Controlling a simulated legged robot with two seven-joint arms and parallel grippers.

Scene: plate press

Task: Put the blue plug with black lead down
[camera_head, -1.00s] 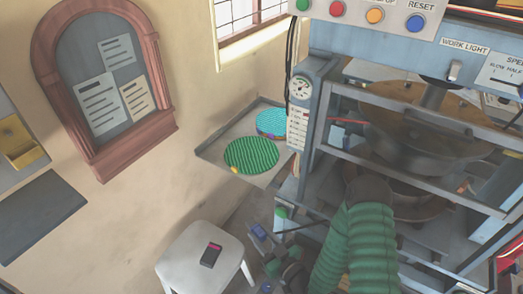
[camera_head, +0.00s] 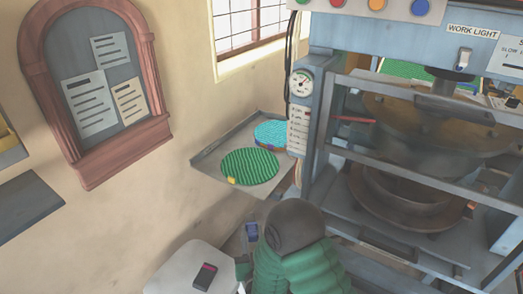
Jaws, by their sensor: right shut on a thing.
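The blue plug (camera_head: 252,231) shows as a small blue piece just left of my green-sleeved right arm, between the white stool and the press. My right gripper (camera_head: 249,247) is shut on it, mostly hidden by my own arm in front. The plug is above the floor, beyond the stool's right edge. The black lead cannot be made out clearly. My left gripper is not in view.
A white stool (camera_head: 168,281) stands at the bottom, with a dark handheld device (camera_head: 205,276) on it. A grey tray (camera_head: 207,162) by the wall holds a green ribbed disc (camera_head: 249,166) and a blue disc (camera_head: 271,134). The press (camera_head: 321,100) fills the right.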

